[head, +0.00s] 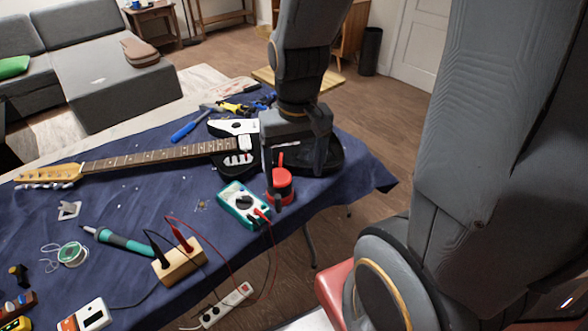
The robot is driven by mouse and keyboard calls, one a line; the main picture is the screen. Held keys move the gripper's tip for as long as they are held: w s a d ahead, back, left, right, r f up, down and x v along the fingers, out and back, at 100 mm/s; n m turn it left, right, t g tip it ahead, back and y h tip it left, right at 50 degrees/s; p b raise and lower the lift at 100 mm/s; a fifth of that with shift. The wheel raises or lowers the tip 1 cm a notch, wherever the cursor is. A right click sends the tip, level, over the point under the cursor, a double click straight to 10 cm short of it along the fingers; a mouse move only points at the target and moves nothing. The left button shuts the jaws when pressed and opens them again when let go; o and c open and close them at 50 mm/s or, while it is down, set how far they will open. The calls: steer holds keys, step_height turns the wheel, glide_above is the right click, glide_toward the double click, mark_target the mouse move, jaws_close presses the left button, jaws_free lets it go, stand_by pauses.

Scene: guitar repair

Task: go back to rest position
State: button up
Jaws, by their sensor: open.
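My gripper (297,188) hangs fingers-down over the right end of the table. It is open, with a clear gap between its two fingers. A red round object (281,186) sits just behind the left finger, which hides part of it. I cannot tell whether the finger touches it. I see nothing held between the fingers. My gripper and arm also hide part of the body of the electric guitar (160,155), which lies across the table with its headstock to the left.
The table has a blue cloth (130,195). A teal multimeter (243,204), a wooden block (180,262) with probes, a soldering iron (118,240) and a solder spool (72,253) lie on it. Cables hang over the front edge towards a power strip (228,305). Pliers (235,107) and a screwdriver (190,126) lie behind the guitar.

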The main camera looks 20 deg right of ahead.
mark_target(279, 175)
steer(key=shift+s+a+r+n, duration=0.15)
steer(key=shift+s+n, duration=0.3)
steer(key=shift+n, duration=0.25)
steer(key=shift+w+r+p, duration=0.1)
steer(key=shift+w+p, duration=0.15)
steer(key=shift+p, duration=0.1)
steer(key=c, duration=0.8)
steer(key=w+p, duration=0.1)
steer(key=p, duration=0.1)
steer(key=w+r+n+p, duration=0.1)
steer(key=w, duration=0.1)
steer(key=shift+w+r+p, duration=0.15)
steer(key=shift+r+p, duration=0.05)
steer(key=shift+p, duration=0.2)
steer(key=c, duration=1.1)
steer(key=w+n+p, duration=0.2)
steer(key=w+p, duration=0.2)
steer(key=shift+w+a+f+p, duration=0.1)
steer(key=shift+w+p, duration=0.15)
steer(key=shift+p, duration=0.1)
jaws_close()
steer(key=shift+w+f+b, duration=0.2)
steer(key=shift+f+b, duration=0.5)
steer(key=shift+f, duration=0.5)
steer(key=shift+w+f+b, duration=0.15)
steer(key=shift+f+b, duration=0.5)
steer(key=shift+f, duration=0.6)
steer(key=shift+w+f+b, duration=0.2)
steer(key=shift+f+b, duration=0.5)
steer(key=shift+f, duration=0.5)
